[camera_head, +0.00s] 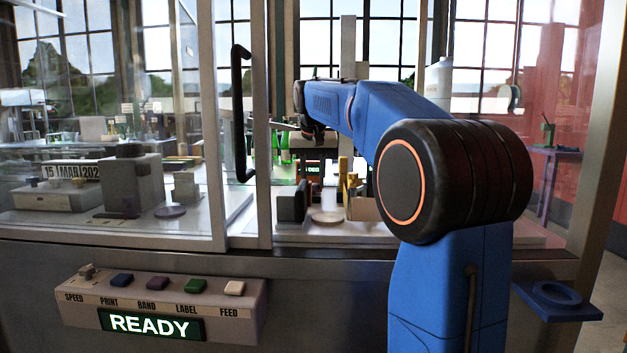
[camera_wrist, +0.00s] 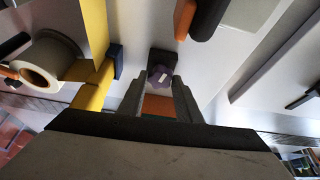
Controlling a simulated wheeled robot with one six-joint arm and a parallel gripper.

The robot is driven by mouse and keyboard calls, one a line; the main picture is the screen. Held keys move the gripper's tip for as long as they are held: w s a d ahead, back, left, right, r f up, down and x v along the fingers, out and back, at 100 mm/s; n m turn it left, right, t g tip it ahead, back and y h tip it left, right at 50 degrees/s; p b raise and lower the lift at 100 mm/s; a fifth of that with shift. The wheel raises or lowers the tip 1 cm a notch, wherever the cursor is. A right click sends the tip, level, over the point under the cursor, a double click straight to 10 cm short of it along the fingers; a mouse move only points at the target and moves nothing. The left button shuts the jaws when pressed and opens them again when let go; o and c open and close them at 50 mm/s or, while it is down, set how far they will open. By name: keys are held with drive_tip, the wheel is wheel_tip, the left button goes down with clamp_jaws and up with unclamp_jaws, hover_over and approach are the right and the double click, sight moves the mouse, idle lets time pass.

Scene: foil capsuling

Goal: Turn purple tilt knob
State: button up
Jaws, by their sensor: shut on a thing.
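The purple tilt knob (camera_wrist: 159,75) shows in the wrist view as a small faceted knob with a pale mark on its face, in front of a dark block. My gripper (camera_wrist: 161,83) has its two grey fingers on either side of the knob, shut on it. Part of an orange surface shows between the fingers, nearer the palm. In the head view, my blue arm reaches through the cabinet opening. The knob cannot be made out there, and the gripper is small and dark.
In the wrist view, a yellow post (camera_wrist: 95,35) and a white roll (camera_wrist: 48,62) stand left of the fingers; a dark and orange part (camera_wrist: 205,18) is at upper right. In the head view, a black door handle (camera_head: 239,112) and a control panel reading READY (camera_head: 150,325) are in front.

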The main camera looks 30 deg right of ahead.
drive_tip(key=m, duration=0.2)
drive_tip(key=m+g+h, duration=0.1)
drive_tip(key=m, duration=0.1)
drive_tip(key=shift+w+a+m, duration=0.2)
drive_tip(key=shift+m, duration=0.2)
drive_tip(key=shift+h, duration=0.3)
drive_tip(key=o, duration=1)
drive_tip(key=shift+o, duration=0.2)
drive_tip(key=shift+r, duration=0.1)
drive_tip(key=v, duration=1.7)
drive_tip(key=shift+w+r, duration=0.2)
drive_tip(key=shift+w, duration=0.05)
